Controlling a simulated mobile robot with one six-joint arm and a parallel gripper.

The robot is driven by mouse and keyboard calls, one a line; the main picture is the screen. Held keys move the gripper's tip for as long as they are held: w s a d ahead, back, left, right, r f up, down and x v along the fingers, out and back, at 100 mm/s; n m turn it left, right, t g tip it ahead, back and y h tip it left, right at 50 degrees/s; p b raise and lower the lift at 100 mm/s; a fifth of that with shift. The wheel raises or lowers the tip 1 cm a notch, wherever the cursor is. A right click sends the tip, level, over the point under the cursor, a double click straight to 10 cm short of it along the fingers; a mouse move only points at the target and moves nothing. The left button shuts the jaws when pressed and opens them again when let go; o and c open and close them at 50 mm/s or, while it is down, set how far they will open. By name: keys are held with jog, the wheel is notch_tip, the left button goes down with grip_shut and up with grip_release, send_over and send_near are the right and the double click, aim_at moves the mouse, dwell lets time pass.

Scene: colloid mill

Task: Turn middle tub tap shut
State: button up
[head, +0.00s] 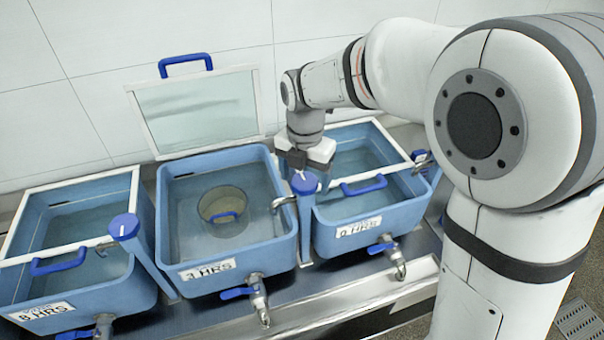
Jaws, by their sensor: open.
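The middle tub (235,264) is blue, labelled 3 HRS, and holds water. A blue-capped tap post (304,184) stands at its right side, with a metal spout (283,201) pointing over the tub. The cap bears a small white mark. My gripper (300,167) is open and points down just above and behind this cap. Its fingertips are partly hidden, and I cannot tell whether they touch the cap. A lower outlet valve with a blue lever (238,293) sits at the tub's front.
The middle tub's framed lid (200,112) stands raised behind it. A round vessel (222,205) sits in its water. Left (85,293) and right tubs (372,222) have lids with blue handles. Another blue-capped tap (124,227) stands between the left and middle tubs.

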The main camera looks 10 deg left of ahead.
jog(key=shift+c, duration=0.3)
jog(key=c, duration=0.9)
jog(key=shift+a, duration=0.1)
